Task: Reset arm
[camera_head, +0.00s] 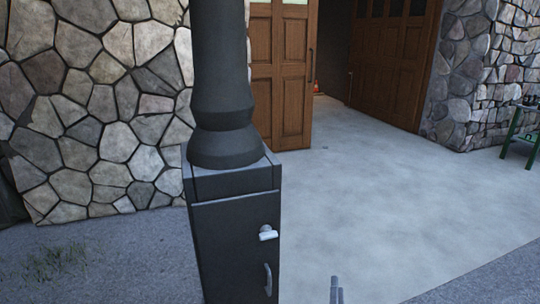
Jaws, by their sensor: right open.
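The tip of my right gripper (336,290) shows as a small grey piece at the bottom edge, right of the middle. Most of it is below the picture. It is open, and nothing shows in it. It stands apart from the black cabinet to its left in the picture. My left gripper is not in view. No cable reel can be made out.
A black cabinet (232,250) with a thick post (222,80) stands in front, left of the middle. It has a white knob (267,233) and a handle. Stone walls (95,100) flank open wooden doors (282,75). A green stand (520,140) is far right. Concrete floor (400,210) is clear.

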